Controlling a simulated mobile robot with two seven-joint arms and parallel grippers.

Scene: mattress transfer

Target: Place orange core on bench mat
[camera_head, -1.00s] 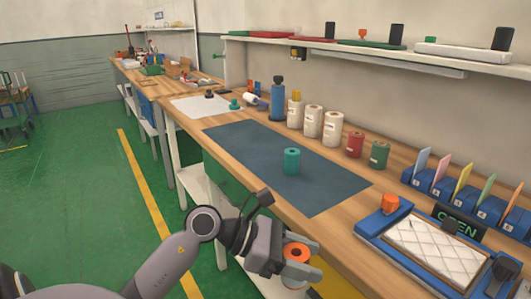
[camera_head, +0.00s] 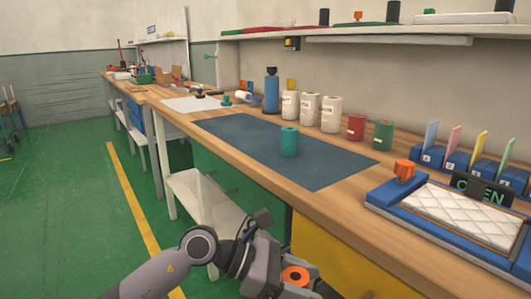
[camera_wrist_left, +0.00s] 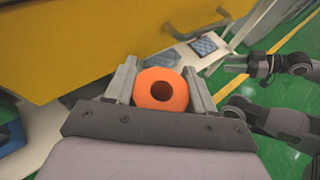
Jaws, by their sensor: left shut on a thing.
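My left gripper (camera_head: 301,284) is at the bottom of the head view, in front of the bench's yellow cabinet. It is shut on an orange core (camera_head: 294,275), a short ring with a dark hole. In the left wrist view the orange core (camera_wrist_left: 160,90) sits between the two grey fingers. The dark blue bench mat (camera_head: 335,165) lies flat on the wooden bench, beyond and above the gripper in the picture. A teal core (camera_head: 289,141) stands upright on the mat. Another arm's gripper (camera_wrist_left: 236,65), apparently my right, shows small at the right of the left wrist view; its jaws are unclear.
White rolls (camera_head: 310,108), a blue bottle (camera_head: 272,90), a red can (camera_head: 356,127) and a green can (camera_head: 384,135) line the mat's back. A blue tray (camera_head: 378,199) with a white quilted pad stands right. Much of the mat is bare.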

